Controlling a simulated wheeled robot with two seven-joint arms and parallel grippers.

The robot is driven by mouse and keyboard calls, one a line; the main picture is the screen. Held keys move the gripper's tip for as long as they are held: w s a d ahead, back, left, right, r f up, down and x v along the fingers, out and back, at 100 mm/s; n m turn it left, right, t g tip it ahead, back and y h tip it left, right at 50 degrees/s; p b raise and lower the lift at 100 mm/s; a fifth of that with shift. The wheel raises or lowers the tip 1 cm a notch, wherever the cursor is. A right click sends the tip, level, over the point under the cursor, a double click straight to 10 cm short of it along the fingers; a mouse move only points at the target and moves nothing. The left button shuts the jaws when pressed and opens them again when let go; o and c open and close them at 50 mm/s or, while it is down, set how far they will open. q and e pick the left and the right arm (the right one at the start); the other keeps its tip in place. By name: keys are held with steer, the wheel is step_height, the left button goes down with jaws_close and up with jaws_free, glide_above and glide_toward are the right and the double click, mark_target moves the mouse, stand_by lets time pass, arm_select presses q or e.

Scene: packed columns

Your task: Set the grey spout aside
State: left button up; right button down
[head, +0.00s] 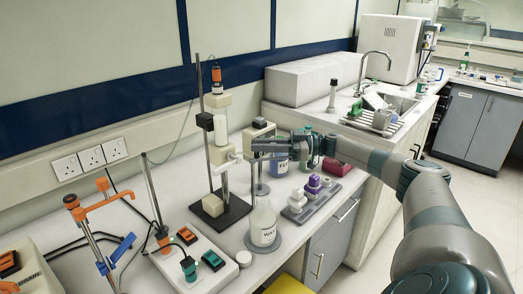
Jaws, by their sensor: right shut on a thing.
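My right gripper (256,148) reaches in from the right at the upright column stand (211,150), its fingers pointing left. It is shut on a small pale grey piece (236,158) beside the column, which looks like the grey spout. The fingers cover part of it, and I cannot tell whether it still touches the column. The stand rises from a black base and carries pale cylinders with an orange-capped top. My left gripper is out of view.
A flask labelled waste (263,226) stands on a grey disc below the gripper. A grey tray (318,205) with white and purple pieces is to its right. A white control box (195,265) with orange and green connectors is front left.

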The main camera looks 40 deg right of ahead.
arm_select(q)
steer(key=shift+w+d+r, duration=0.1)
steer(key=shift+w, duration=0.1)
arm_select(e)
steer(key=c, duration=1.6)
jaws_free()
steer(key=shift+d, duration=0.1)
